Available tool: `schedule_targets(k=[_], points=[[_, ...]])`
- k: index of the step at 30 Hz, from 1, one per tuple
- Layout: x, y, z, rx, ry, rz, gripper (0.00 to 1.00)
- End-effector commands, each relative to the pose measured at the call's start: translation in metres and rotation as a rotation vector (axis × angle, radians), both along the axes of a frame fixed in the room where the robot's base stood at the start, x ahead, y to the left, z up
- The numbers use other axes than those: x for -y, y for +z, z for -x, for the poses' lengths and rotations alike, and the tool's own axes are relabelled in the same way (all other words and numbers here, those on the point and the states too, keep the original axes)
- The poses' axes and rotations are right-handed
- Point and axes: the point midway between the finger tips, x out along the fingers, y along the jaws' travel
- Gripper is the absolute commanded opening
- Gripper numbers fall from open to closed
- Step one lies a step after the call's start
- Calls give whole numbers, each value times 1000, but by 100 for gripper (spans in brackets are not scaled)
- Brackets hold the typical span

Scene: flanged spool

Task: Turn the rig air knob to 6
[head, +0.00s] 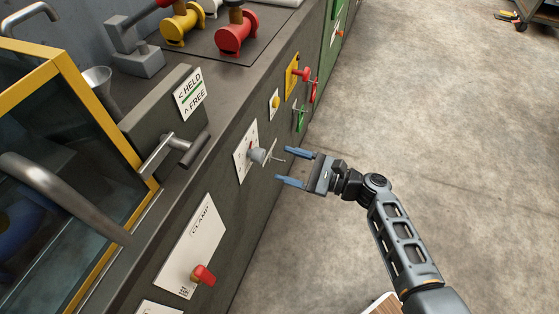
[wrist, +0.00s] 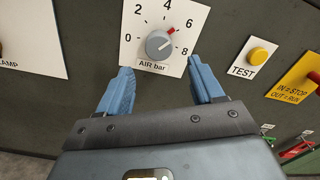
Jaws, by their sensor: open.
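The grey air knob (wrist: 160,45) sits on a white plate marked AIR bar (wrist: 132,54), with numbers 0 to 8 around it. A red mark at the knob's upper right lies between 4 and 6. In the head view the knob (head: 257,155) sticks out from the dark cabinet front. My gripper (head: 282,165) is open and empty, just in front of the knob and apart from it. In the wrist view my gripper's fingers (wrist: 161,72) are spread below the knob, one to each side.
A yellow TEST button (wrist: 258,56) and a yellow stop plate (wrist: 300,78) are to the right. The CLAMP plate (head: 190,245) with a red knob (head: 204,275) and a lever (head: 185,150) are to the left.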

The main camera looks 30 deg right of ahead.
Motion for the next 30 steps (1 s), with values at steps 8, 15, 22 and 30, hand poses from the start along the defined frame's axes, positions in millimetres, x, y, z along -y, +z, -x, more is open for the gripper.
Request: schedule_targets(k=[8,15,22,30], points=[[1,0,1,0,0,0,67],[1,9,2,-127,-1,-177,67],[-7,4,-5,-205,6,-286,67],[-32,4,-39,-203,7,-284,67]])
